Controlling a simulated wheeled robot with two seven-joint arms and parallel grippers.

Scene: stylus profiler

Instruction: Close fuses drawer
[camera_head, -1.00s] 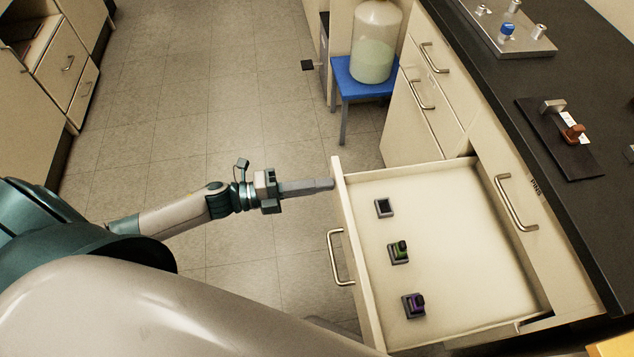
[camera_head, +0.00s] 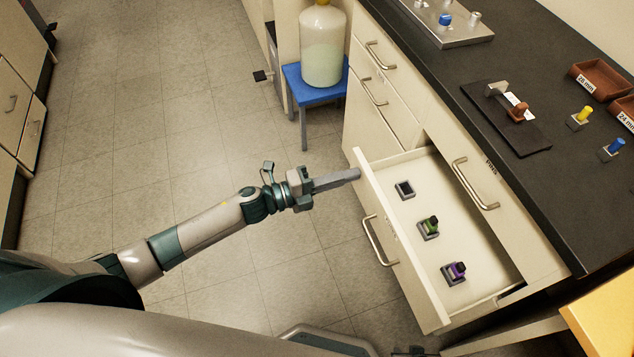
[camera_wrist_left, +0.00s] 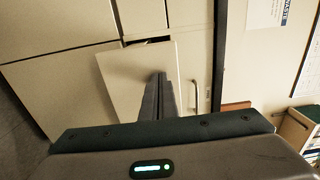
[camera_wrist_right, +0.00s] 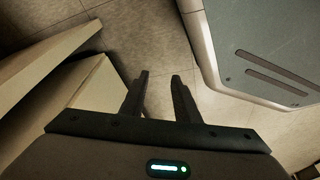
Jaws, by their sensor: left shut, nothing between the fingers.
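The open drawer (camera_head: 404,280) sticks partly out of the cabinet under the dark counter, with its metal handle (camera_head: 379,241) on the front. Inside are an empty dark socket (camera_head: 404,189), a green fuse-like piece (camera_head: 430,226) and a purple one (camera_head: 455,271). My left gripper (camera_head: 357,174) is shut and empty, its tips at the far end of the drawer front, apparently touching it. In the left wrist view, the shut fingers (camera_wrist_left: 158,95) point at the drawer's front panel (camera_wrist_left: 122,75). My right gripper (camera_wrist_right: 160,85) is open and empty in the right wrist view.
A large bottle (camera_head: 323,48) stands on a blue stool (camera_head: 316,91) beyond the drawer. A closed drawer with a handle (camera_head: 474,186) lies above the open one. A yellow surface (camera_head: 605,308) is at lower right.

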